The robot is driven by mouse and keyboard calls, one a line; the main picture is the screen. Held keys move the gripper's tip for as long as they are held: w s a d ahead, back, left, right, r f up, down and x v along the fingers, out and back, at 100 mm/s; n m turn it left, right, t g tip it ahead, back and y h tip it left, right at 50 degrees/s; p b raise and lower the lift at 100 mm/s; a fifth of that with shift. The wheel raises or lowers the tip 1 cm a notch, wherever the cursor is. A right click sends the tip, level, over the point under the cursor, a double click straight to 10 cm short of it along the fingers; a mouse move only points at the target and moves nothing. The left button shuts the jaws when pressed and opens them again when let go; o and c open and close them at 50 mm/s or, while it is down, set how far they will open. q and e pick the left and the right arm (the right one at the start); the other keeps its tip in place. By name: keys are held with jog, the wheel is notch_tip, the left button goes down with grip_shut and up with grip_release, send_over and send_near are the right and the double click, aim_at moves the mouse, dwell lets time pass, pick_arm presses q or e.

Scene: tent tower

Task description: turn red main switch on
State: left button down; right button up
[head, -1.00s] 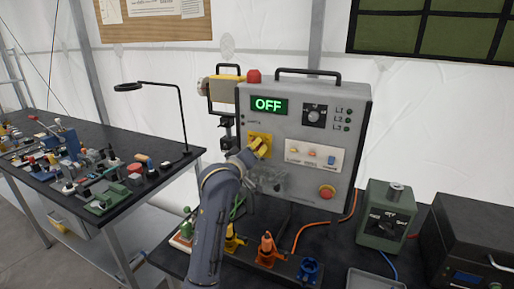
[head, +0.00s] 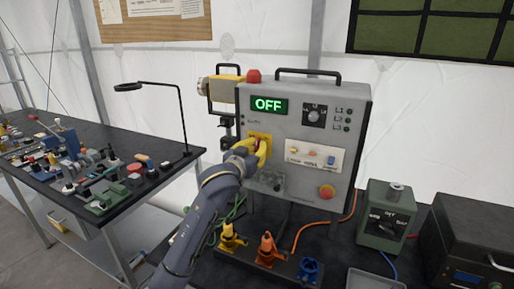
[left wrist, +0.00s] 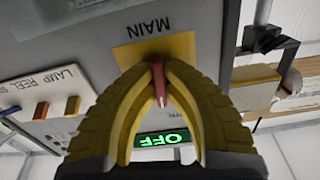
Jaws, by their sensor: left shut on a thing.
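The red main switch (left wrist: 159,84) sits on a yellow plate (left wrist: 185,48) marked MAIN on the front of the grey control box (head: 300,180). In the left wrist view my left gripper (left wrist: 157,72) has its yellow fingers closed around the switch lever, one on each side. In the head view the left gripper (head: 262,146) is at the yellow plate and hides most of the switch. The green display (head: 269,105) on the box reads OFF; it shows upside down in the left wrist view (left wrist: 162,144). My right gripper is not in view.
A panel with small switches (head: 316,156) and a red button (head: 327,192) are right of the gripper. Orange (head: 266,248) and blue (head: 309,269) connectors stand below. A green box (head: 386,215) is on the right, and a cluttered bench (head: 90,165) on the left.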

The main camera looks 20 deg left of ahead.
pick_arm(q)
jog(key=m, duration=0.3)
jog(key=shift+r+m, duration=0.1)
jog(key=shift+m, duration=2.2)
jog(key=c, duration=1.5)
grip_release()
jog(key=s, duration=0.4)
jog(key=s+a, duration=0.1)
jog(key=s, duration=0.6)
jog(key=shift+s+a, duration=0.3)
jog(key=shift+s, duration=0.1)
